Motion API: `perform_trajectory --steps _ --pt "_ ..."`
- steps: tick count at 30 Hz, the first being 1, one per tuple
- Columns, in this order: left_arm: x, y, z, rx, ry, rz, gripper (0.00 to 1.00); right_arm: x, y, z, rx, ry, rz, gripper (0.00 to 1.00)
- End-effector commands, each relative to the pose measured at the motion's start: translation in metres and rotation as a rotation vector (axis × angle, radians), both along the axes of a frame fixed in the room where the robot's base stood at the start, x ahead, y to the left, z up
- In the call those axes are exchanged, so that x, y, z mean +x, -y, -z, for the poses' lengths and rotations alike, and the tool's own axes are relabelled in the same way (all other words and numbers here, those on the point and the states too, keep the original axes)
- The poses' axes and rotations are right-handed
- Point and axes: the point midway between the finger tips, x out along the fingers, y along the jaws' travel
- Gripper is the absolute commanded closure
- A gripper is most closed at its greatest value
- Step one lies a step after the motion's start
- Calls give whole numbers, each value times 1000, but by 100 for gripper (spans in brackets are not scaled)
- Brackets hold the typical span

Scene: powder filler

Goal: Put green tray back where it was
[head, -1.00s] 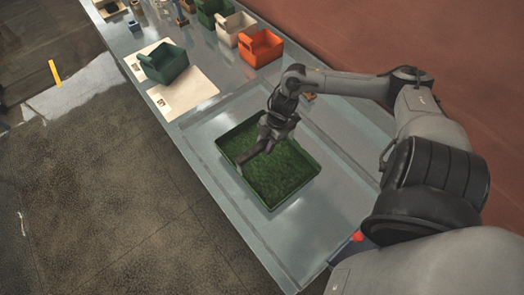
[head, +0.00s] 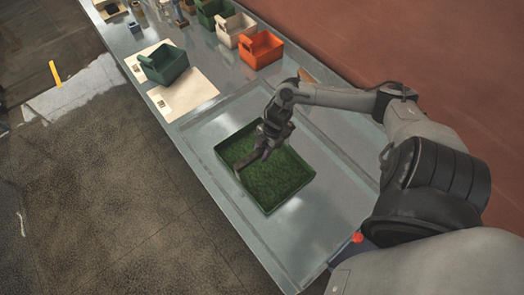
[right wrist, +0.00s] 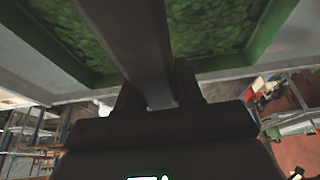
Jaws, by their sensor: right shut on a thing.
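The green tray (head: 295,189) is a shallow square box with a grassy-looking green inside, over the near, wide part of the grey bench. I cannot tell whether the tray touches the bench. My left gripper is not in view.
The bench (head: 215,180) has a raised-edged rectangular area around the tray. Farther back are a dark green bin (head: 165,64) on a pale sheet (head: 195,90), an orange bin (head: 261,49) and a cream bin (head: 235,29). Bare bench lies to the tray's right.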

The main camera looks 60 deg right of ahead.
Motion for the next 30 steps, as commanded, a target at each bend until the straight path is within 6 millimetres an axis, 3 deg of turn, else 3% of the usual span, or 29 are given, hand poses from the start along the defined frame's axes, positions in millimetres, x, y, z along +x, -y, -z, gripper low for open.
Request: perform_trajectory --steps 4,5,9,22,30 --pt "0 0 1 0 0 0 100 1 0 2 1 1 0 100" --pt "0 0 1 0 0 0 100 0 0 2 0 0 0 61" --pt "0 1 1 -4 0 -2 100 0 0 2 0 0 0 39" --pt "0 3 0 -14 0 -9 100 -1 2 -4 -1 0 -1 38" --pt "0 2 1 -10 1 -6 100 -8 17 -41 -4 -1 -3 38"
